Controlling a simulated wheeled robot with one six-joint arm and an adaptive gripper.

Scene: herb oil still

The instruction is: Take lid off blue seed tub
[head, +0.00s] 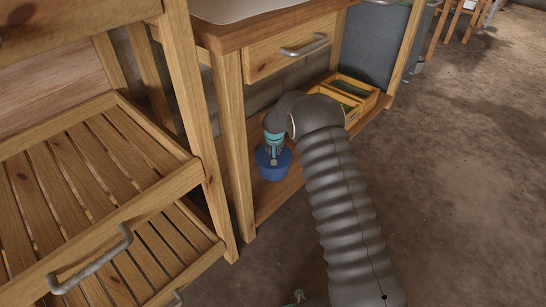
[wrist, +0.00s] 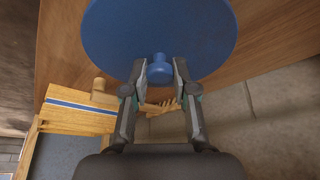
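The blue seed tub (head: 272,172) stands on the low shelf of the wooden bench in the head view. Its round blue lid (wrist: 160,25) fills the top middle of the wrist view, with a small blue knob (wrist: 160,72) on it. My gripper (head: 273,158) is over the tub, pointing down. The lid hides the tub body in the wrist view. I see no clear gap between lid and tub in the head view.
A wooden crate (head: 357,91) with dividers stands behind on the same low shelf (head: 279,193). The bench drawer (head: 290,52) is above. A slatted wooden rack (head: 95,175) is close at left. Open floor (head: 460,190) lies at right.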

